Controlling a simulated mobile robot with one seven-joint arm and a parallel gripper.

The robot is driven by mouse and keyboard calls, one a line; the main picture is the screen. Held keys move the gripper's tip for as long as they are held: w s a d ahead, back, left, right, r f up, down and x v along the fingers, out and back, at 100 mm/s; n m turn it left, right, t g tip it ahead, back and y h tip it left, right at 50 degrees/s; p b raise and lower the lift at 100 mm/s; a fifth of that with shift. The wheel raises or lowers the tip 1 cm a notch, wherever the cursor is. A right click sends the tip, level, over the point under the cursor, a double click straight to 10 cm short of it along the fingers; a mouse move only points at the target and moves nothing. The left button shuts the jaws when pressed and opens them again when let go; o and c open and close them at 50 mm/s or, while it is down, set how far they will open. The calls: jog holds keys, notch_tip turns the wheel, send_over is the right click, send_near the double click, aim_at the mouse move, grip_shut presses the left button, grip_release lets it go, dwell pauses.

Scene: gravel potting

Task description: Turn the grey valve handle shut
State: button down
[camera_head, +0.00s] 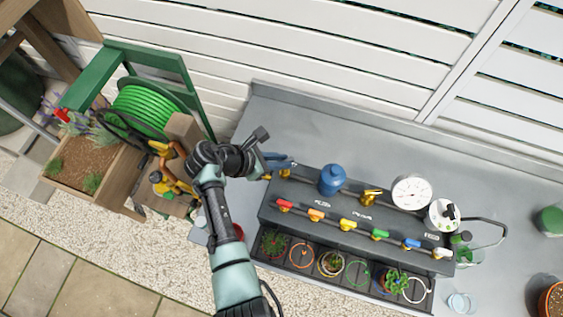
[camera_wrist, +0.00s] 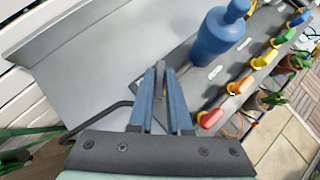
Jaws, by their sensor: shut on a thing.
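My gripper (camera_head: 284,162) reaches in from the left to the left end of the dark manifold bench. In the wrist view its two blue fingers (camera_wrist: 160,75) are close together around a narrow grey piece, which I take to be the grey valve handle (camera_wrist: 160,67). Most of the handle is hidden between the fingers. In the head view the handle cannot be told apart from the fingertips; brass fittings (camera_head: 284,173) show just below them. How far the valve is turned cannot be told.
A blue bottle-shaped body (camera_head: 332,180) stands close right of my gripper, also in the wrist view (camera_wrist: 218,38). A row of coloured handles, starting with red (camera_head: 285,205), runs along the front. A gauge (camera_head: 411,193) stands right. Potted plants sit below. The grey tabletop (camera_head: 330,130) behind is clear.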

jog(key=m+g+b, duration=0.1)
jog(key=m+b, duration=0.1)
jog(key=m+g+b, duration=0.1)
jog(key=b, duration=0.1)
jog(key=m+g+h+b, duration=0.1)
jog(key=m+g+b, duration=0.1)
jog(key=shift+w+f+m, duration=0.3)
jog(key=shift+w, duration=0.05)
jog(key=m+g+b, duration=0.2)
jog(key=b, duration=0.1)
jog(key=shift+r+m+g+b, duration=0.15)
jog(key=shift+m+g+b, duration=0.15)
jog(key=shift+m+b, duration=0.35)
jog(key=shift+r, duration=0.1)
jog(key=c, duration=0.9)
grip_release()
jog(key=shift+o, duration=0.2)
